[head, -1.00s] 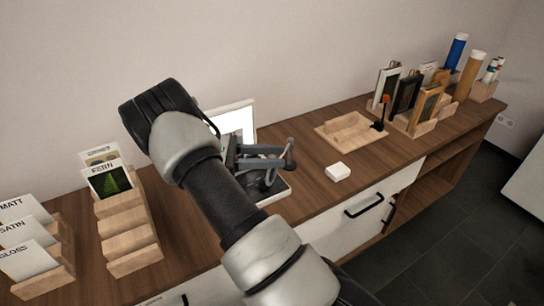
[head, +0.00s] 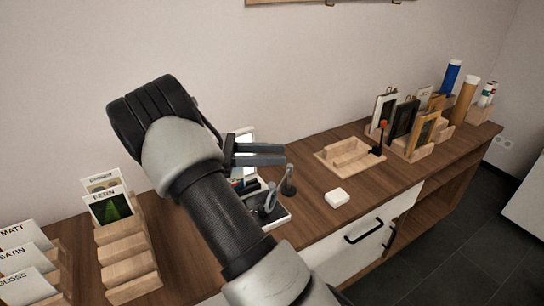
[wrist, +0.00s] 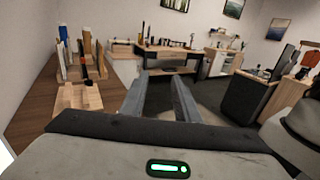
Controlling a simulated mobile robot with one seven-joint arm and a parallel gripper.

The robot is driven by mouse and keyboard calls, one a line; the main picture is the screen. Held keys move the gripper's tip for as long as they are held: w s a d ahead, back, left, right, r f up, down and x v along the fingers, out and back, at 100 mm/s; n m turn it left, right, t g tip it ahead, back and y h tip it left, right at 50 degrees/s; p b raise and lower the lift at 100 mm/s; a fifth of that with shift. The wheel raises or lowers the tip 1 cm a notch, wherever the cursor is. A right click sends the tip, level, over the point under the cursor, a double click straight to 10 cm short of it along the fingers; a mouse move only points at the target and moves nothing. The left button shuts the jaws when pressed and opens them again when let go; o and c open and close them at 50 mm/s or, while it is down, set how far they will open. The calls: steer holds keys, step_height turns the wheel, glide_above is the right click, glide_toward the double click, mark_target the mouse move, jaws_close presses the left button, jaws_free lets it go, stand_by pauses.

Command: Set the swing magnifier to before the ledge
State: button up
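The swing magnifier (head: 270,197) is a small grey jointed thing on a dark, light-edged base (head: 272,220) on the wooden counter. A short grey upright part (head: 289,182) stands at its right; my arm hides its left side. My gripper (head: 284,155) is above and behind it in the head view, with two grey fingers pointing right and a gap between them. In the wrist view my gripper (wrist: 158,82) is open and empty, with only the room beyond. I cannot tell which part is the ledge.
A white block (head: 337,197) lies right of the magnifier. A wooden tray (head: 350,155) and framed samples (head: 404,120) stand farther right. Stepped card racks (head: 125,250) stand at the left. A lit white panel (head: 245,137) is behind my gripper. Counter around the white block is clear.

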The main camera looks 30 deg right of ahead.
steer(key=shift+s+d+f, duration=0.15)
steer(key=shift+d, duration=0.15)
steer(key=c, duration=0.4)
steer(key=s+d+f+y+p, duration=0.3)
steer(key=s+d+f+y, duration=0.2)
steer(key=shift+d+f+g, duration=0.2)
steer(key=shift+d+g, duration=0.1)
jaws_close()
steer(key=s+f+t+y+p, duration=0.25)
steer(key=s+f+y, duration=0.2)
steer(key=y, duration=0.25)
steer(key=w+r+m+t+y+p, duration=0.3)
steer(key=r+t+y+p, duration=0.5)
steer(key=r, duration=0.6)
steer(key=w+a+f+t+h+b, duration=0.1)
steer(key=w+a+f+b, duration=0.2)
steer(key=f, duration=0.7)
steer(key=shift+w+a+f+h, duration=0.4)
steer(key=shift+w+a, duration=0.05)
steer(key=shift+w, duration=0.45)
